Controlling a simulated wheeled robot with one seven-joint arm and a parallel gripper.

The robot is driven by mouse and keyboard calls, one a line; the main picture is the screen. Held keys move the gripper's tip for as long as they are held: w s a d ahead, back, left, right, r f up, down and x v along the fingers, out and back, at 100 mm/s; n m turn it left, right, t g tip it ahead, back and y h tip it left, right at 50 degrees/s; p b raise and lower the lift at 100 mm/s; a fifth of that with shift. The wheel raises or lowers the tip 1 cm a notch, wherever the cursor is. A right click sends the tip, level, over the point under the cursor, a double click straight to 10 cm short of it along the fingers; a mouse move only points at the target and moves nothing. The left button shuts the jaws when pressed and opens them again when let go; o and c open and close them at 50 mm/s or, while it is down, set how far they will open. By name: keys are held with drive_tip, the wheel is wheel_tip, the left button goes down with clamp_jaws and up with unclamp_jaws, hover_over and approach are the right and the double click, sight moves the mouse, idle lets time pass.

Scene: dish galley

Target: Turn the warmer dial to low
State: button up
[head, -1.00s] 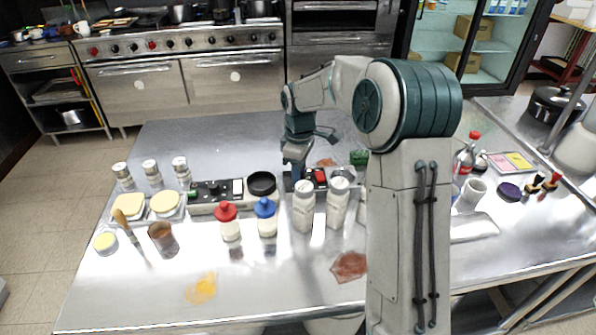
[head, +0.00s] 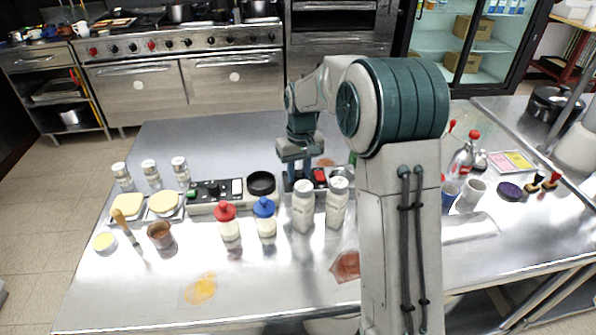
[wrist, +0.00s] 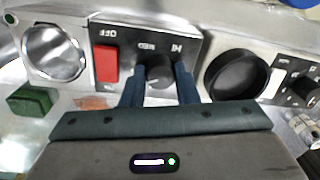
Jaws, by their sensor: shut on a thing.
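The warmer's black control panel (wrist: 108,38) shows in the wrist view with a round black dial (wrist: 158,73) and printed marks that look like OFF, MED and HI, upside down. My gripper (wrist: 160,88) has one blue finger on each side of the dial and is shut on it. A small pale mark shows on the dial's face, but I cannot read its setting for sure. A red switch (wrist: 106,64) sits just left of the dial. In the head view my gripper (head: 291,178) reaches down at the panel, beside the red switch (head: 320,175); the dial is hidden there.
A black round bowl (wrist: 237,75) and a round steel well (wrist: 54,52) flank the panel. In the head view two white shakers (head: 303,207) stand close in front, with red-capped (head: 228,222) and blue-capped (head: 265,218) bottles to their left. The counter behind is clear.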

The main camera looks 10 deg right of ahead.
sight(301, 173)
drive_tip(key=shift+m, duration=0.6)
drive_tip(key=o, duration=1)
drive_tip(key=shift+c, duration=0.2)
wheel_tip(301, 173, up, 14)
drive_tip(key=shift+d, duration=0.3)
drive_tip(key=s+d+f+t, duration=0.1)
drive_tip(key=s+f, duration=0.1)
drive_tip(key=s, duration=0.7)
drive_tip(key=s+d+f+m+t, duration=0.1)
drive_tip(key=s+d+f, duration=0.1)
drive_tip(key=s, duration=0.8)
drive_tip(key=s+d+f+m+t, duration=0.1)
drive_tip(key=s+d+f, duration=0.1)
drive_tip(key=s, duration=0.7)
drive_tip(key=shift+s+f+h, duration=0.2)
drive_tip(key=shift+f+h, duration=0.1)
drive_tip(key=shift+f, duration=0.1)
